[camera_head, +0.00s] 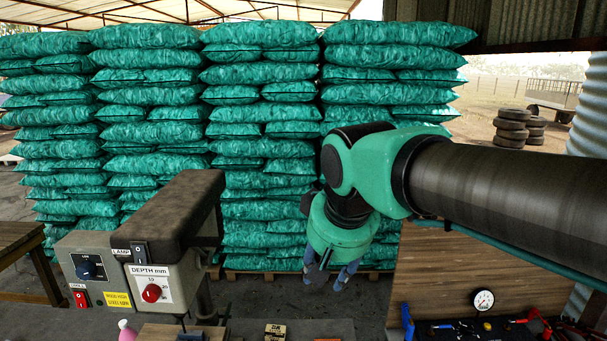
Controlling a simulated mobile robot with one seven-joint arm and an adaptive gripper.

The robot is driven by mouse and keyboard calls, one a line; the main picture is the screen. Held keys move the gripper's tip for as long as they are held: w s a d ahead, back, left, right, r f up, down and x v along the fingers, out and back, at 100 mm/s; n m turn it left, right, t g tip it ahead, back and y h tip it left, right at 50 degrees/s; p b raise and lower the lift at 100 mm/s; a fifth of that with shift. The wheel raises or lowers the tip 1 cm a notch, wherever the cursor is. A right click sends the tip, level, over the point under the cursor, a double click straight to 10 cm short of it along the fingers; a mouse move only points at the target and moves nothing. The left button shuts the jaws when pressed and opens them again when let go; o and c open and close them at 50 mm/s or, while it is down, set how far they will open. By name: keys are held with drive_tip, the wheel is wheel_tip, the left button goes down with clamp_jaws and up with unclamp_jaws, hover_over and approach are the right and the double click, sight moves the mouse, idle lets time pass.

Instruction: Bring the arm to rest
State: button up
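My arm comes in from the right edge as a thick dark tube. It bends at a green and black joint (375,172) in the middle of the view. A second green link (340,240) hangs below that joint. A small grey part (317,274) shows under this link and may belong to my gripper.
Green sacks (150,130) are stacked behind. A wooden panel (450,270), gauge (483,299) and tools are lower right.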

drive_tip(key=s+d+f+m+h+b, duration=0.1)
drive_tip(key=s+d+f+m+b, duration=0.2)
drive_tip(key=s+d+f, duration=1.2)
drive_tip(key=shift+s+d+m+t+b, duration=0.4)
drive_tip(key=shift+s+d+b, duration=0.2)
drive_tip(key=shift+s+d, duration=0.4)
